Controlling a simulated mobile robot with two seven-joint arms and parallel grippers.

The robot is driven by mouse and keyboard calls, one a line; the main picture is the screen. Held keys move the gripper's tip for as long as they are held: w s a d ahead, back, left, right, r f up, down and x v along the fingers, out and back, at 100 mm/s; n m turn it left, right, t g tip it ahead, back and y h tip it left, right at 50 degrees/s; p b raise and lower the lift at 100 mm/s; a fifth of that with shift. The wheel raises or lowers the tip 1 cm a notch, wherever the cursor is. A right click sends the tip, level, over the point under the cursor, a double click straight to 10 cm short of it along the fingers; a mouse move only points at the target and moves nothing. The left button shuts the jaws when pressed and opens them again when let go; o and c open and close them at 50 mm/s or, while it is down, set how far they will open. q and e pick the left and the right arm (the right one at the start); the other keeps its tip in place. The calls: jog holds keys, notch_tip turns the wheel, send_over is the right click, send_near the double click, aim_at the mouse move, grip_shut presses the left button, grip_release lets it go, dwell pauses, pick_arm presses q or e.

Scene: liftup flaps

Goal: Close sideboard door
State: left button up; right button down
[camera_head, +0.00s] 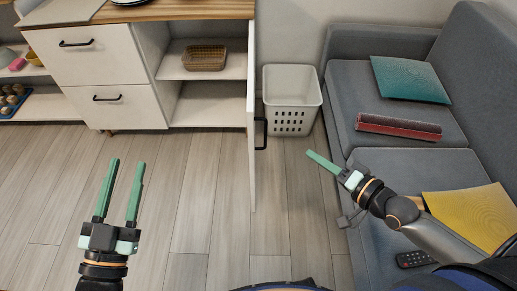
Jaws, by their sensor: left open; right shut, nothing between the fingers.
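The white sideboard (140,50) stands at the back left with a wooden top. Its door (251,165) is swung wide open toward me, seen nearly edge-on, with a black handle (261,134) on its right face. The open compartment shows a shelf with a brown basket (205,57). My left gripper (126,162) is open and empty over the floor, left of the door and apart from it. My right gripper (309,153) is shut and empty, right of the door handle and apart from it, pointing up and left.
A white laundry basket (292,100) stands just right of the door. A grey sofa (390,155) fills the right side, with a teal cushion (411,79), a yellow cushion (470,213), a red item (398,127) and a remote (415,259).

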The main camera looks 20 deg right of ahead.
jog(key=w+f+m+y+b, duration=0.1)
jog(key=w+f+m+b, duration=0.15)
jog(key=b, duration=0.25)
pick_arm(q)
jog(key=s+d+r+m+t+h+b, duration=0.1)
jog(key=s+r+m+h+b, duration=0.1)
jog(key=s+m+h+b, duration=0.3)
jog(key=shift+s+d+m+t+h, duration=0.25)
jog(key=shift+s+t+h, duration=0.2)
jog(key=shift+h, duration=1.05)
pick_arm(e)
notch_tip(320, 180, up, 2)
jog(key=m+t+y, duration=0.1)
jog(key=m+y, duration=0.1)
send_over(265, 126)
jog(key=s+a, duration=0.1)
jog(key=s, duration=0.4)
jog(key=shift+w+a+r, duration=0.1)
jog(key=shift+a+r, duration=0.05)
jog(key=shift+a, duration=0.05)
pick_arm(q)
jog(key=shift+a+r, duration=0.1)
jog(key=shift+r, duration=0.05)
